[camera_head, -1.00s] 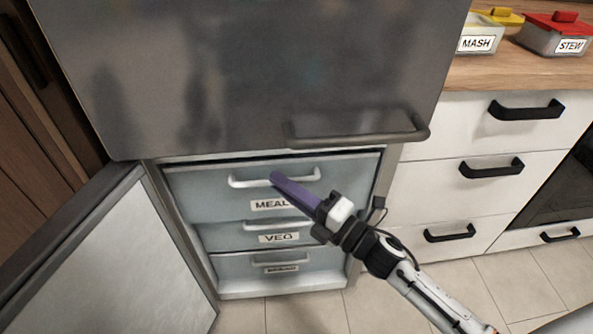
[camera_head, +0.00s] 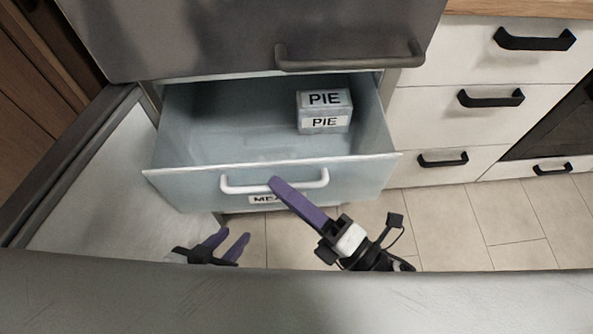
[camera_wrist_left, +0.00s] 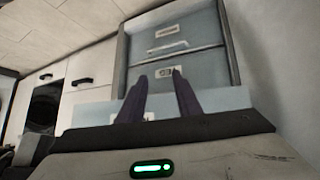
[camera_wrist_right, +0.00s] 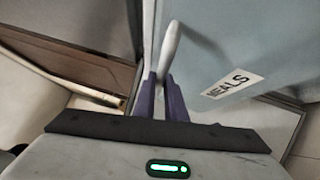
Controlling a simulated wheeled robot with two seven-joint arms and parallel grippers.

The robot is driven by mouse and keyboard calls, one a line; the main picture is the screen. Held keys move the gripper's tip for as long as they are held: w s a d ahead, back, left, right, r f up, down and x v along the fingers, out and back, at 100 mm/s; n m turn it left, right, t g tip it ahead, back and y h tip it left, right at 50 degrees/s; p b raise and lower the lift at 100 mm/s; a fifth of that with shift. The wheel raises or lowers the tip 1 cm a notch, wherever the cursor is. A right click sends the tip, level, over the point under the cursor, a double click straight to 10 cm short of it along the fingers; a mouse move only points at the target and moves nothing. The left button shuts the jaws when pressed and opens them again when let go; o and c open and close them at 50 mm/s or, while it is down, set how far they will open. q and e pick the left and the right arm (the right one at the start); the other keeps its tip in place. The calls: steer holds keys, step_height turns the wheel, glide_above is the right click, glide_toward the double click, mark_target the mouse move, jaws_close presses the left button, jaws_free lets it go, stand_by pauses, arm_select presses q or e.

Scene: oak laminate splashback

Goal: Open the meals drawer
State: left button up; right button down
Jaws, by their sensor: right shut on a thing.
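The meals drawer (camera_head: 365,178) is a pale blue-grey freezer drawer, pulled well out in the head view. Its white bar handle (camera_head: 240,189) is on the front, above a partly hidden MEALS label (camera_head: 260,199).
A box labelled PIE (camera_head: 324,112) stands at the back right inside the drawer. The freezer door (camera_head: 100,190) stands open at left. The upper door's handle (camera_head: 350,55) is above. White cabinet drawers (camera_head: 490,60) are at right, with clear tiled floor (camera_head: 490,225) in front.

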steer(key=shift+s, duration=0.2)
steer(key=c, duration=1.8)
jaws_free()
steer(key=v, duration=1)
steer(key=shift+d, duration=0.2)
